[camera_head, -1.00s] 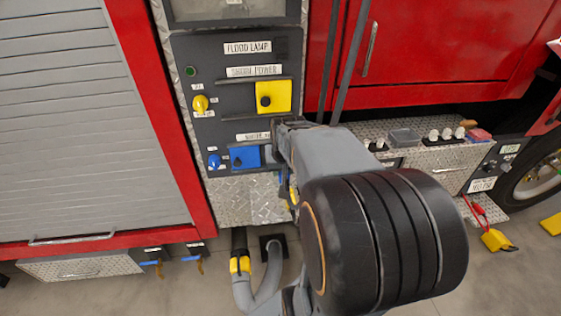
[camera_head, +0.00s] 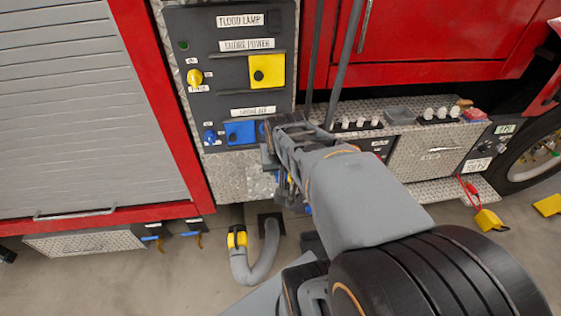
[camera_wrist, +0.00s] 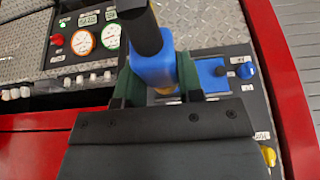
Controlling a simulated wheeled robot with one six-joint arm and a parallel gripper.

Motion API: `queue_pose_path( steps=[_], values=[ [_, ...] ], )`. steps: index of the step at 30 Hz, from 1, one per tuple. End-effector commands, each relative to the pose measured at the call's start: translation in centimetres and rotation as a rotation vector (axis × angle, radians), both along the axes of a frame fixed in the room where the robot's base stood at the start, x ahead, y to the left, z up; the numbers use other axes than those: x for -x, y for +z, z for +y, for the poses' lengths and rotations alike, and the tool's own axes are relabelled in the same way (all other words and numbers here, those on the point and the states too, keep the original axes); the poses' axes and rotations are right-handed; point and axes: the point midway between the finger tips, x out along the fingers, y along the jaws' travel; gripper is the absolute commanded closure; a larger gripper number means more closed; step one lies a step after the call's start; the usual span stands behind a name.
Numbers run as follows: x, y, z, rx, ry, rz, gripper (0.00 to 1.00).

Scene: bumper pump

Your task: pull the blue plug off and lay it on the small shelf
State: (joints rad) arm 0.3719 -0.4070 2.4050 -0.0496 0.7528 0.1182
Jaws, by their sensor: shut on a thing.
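My gripper (camera_head: 272,148) is beside the right end of the blue socket plate (camera_head: 240,133) on the dark panel. In the wrist view my gripper (camera_wrist: 158,88) is shut on the blue plug (camera_wrist: 153,70), with a green pad on each side. A thick black cable (camera_wrist: 145,30) runs from the plug. More blue shows just behind the plug, next to the blue plate (camera_wrist: 212,75). I cannot tell whether the plug is still seated. A diamond-plate ledge (camera_head: 350,109) lies right of the panel; whether it is the small shelf is unclear.
The yellow socket cover (camera_head: 266,71) and yellow knob (camera_head: 195,77) are above on the panel; a blue knob (camera_head: 210,137) is at its lower left. A grey hose (camera_head: 262,268) hangs below.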

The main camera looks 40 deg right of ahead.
Motion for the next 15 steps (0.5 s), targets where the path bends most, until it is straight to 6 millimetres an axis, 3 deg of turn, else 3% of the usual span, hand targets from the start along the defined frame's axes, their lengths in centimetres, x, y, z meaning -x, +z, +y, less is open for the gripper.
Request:
queue_pose_path(
  steps=[15],
  values=[
    [2.0,0.1,0.8,0.001,-0.004,-0.002,0.94]
  ],
)
